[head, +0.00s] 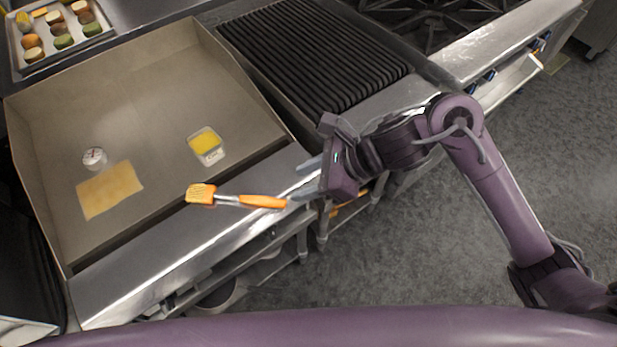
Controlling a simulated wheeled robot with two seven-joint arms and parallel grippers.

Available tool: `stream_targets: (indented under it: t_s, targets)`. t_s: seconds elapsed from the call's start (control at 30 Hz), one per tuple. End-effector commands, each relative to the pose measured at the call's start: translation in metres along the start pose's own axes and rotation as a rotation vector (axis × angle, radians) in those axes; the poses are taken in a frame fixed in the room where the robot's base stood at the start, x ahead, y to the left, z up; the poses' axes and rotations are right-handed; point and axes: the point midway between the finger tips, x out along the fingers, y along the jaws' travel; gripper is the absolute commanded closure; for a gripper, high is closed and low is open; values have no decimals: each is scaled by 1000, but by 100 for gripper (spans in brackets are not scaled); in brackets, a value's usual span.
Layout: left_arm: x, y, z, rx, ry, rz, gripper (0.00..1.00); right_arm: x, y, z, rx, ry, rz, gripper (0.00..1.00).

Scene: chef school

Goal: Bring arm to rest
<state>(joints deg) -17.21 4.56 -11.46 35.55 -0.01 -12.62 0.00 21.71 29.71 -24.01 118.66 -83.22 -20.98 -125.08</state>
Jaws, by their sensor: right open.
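My right gripper (302,180) is open, its two fingers pointing left above the steel front ledge of the griddle. My right arm reaches in from the lower right, over the grey floor. A pastry brush (263,201) with an orange handle and orange bristles is just left of the gripper, along the ledge. Its handle end is close to the lower fingertip; I cannot tell whether they touch. Nothing shows clasped between the fingers. My left gripper is out of view.
The griddle (150,85) holds a yellow-filled container (207,146), a small white-lidded jar (95,158) and a flat tan sheet (110,190). A ribbed grill (310,55) and stove burners (430,18) lie beyond. A tray of macarons (60,28) is top left. Open floor (420,260) lies right.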

Motion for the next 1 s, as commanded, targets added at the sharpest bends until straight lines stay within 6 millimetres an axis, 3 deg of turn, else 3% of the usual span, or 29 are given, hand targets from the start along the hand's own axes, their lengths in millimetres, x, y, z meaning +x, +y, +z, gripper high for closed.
stream_targets:
  t_s: [0.7,0.77,0.87,1.0]
  targets:
    - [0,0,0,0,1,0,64,-3,0,3,47,-15,-16,58]
    - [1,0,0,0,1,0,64,1,-2,8,138,-43,-49,58]
    - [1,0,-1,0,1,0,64,7,-11,19,429,-132,-143,58]
    - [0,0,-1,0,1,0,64,0,-34,22,1076,-327,-303,58]
